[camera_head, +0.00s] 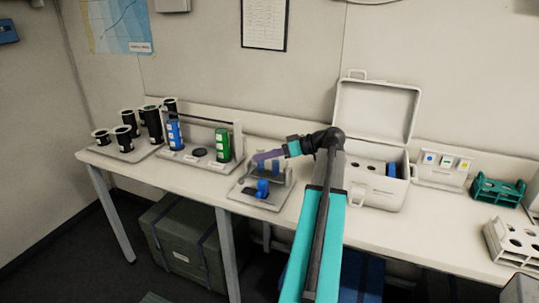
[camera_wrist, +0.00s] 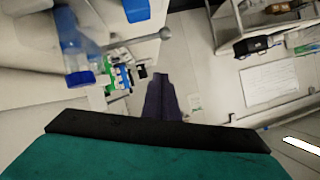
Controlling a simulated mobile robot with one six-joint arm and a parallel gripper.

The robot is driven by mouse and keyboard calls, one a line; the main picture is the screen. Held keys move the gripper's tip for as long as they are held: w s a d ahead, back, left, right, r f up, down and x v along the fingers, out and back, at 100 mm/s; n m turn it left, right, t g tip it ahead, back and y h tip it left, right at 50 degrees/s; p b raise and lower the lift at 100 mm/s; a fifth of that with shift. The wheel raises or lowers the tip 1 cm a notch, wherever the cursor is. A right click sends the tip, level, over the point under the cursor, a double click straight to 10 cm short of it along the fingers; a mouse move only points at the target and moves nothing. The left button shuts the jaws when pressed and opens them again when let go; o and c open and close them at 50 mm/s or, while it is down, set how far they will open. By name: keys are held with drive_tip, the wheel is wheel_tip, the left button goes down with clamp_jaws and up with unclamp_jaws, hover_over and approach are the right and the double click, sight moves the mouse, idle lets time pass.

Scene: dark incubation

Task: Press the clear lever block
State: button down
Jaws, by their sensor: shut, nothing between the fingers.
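A pale device (camera_head: 240,196) with blue parts stands at the front of the bench, left of my forearm. Its lower blue piece (camera_head: 262,188) sits on its base. A thin grey lever with a round knob (camera_head: 242,181) is at its left side; the knob also shows in the wrist view (camera_wrist: 165,33), with a clear blue-tinted piece (camera_wrist: 75,40) to its left. I cannot tell which part is the clear block. My gripper (camera_head: 256,158) is shut and empty, its purple fingers above the device, pointing left; the fingers show in the wrist view (camera_wrist: 160,82). Contact with the lever cannot be seen.
A rack (camera_head: 190,160) with a blue and a green cylinder stands left of the device, and black-topped cylinders (camera_head: 125,137) farther left. An open white case (camera_head: 375,190) stands right behind my arm. A teal rack (camera_head: 497,190) and a white rack (camera_head: 510,245) are far right.

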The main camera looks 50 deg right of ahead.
drive_tip(key=p, duration=0.2)
hover_over(244, 179)
drive_tip(key=d, duration=0.2)
wheel_tip(244, 179, down, 2)
drive_tip(key=shift+s+a+f+p, duration=0.15)
drive_tip(key=shift+s+a+f, duration=0.1)
drive_tip(key=shift+f, duration=0.45)
drive_tip(key=shift+s+a+f+p, duration=0.2)
drive_tip(key=shift+s+f, duration=0.1)
drive_tip(key=shift+f, duration=0.35)
drive_tip(key=shift+s+a+f+p, duration=0.1)
drive_tip(key=shift+s+a+f, duration=0.15)
drive_tip(key=shift+f, duration=0.45)
drive_tip(key=shift+f, duration=0.1)
drive_tip(key=f+b, duration=0.1)
drive_tip(key=b, duration=0.1)
drive_tip(key=f+n+b, duration=0.1)
drive_tip(key=b, duration=0.2)
drive_tip(key=shift+s+a+h, duration=0.1)
drive_tip(key=shift+a+h, duration=0.2)
drive_tip(key=shift+a, duration=0.1)
drive_tip(key=f+b, duration=0.1)
drive_tip(key=b, duration=0.2)
drive_tip(key=f+n+h+b, duration=0.1)
drive_tip(key=b, duration=0.2)
drive_tip(key=shift+s+a+f, duration=0.1)
drive_tip(key=shift+a+f, duration=0.2)
drive_tip(key=shift+n+b, duration=0.3)
